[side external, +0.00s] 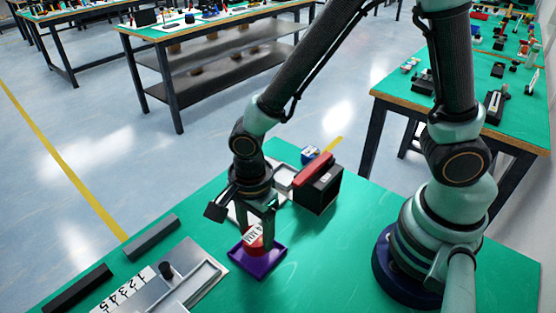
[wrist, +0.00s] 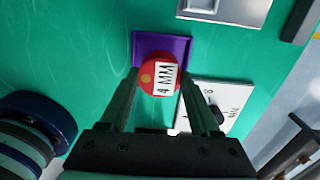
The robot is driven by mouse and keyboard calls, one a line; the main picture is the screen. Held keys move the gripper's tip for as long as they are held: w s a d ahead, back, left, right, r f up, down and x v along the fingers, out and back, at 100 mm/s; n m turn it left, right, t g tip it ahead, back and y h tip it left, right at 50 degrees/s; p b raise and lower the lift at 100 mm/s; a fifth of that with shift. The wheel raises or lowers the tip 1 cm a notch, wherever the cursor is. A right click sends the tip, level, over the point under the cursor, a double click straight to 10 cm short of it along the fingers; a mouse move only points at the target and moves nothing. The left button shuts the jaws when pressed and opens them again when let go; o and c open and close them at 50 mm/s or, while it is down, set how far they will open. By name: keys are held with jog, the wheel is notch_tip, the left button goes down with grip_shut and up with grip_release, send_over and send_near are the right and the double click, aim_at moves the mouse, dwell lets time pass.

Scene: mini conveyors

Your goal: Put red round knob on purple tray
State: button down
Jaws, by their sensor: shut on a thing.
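The red round knob (side external: 253,238) has a white label, which reads "4 MM" in the wrist view (wrist: 151,77). My gripper (side external: 258,236) points down and is shut on the knob, with one finger on each side of it in the wrist view (wrist: 160,82). The purple tray (side external: 266,266) is a shallow square with a raised rim, lying on the green table. It is directly below the knob, and the wrist view shows its far part (wrist: 180,44) beyond the knob. I cannot tell whether the knob touches the tray floor.
A black box with a red top (side external: 318,188) stands behind and right of the tray. A blue round item (side external: 309,154) is farther back. A metal panel with a number strip (side external: 190,287) and two dark bars (side external: 152,236) lie left. A white plate (wrist: 222,97) lies beside the tray.

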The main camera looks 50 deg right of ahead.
jog(key=shift+f, duration=1.3)
jog(key=shift+c, duration=0.6)
grip_release()
jog(key=shift+f, duration=0.1)
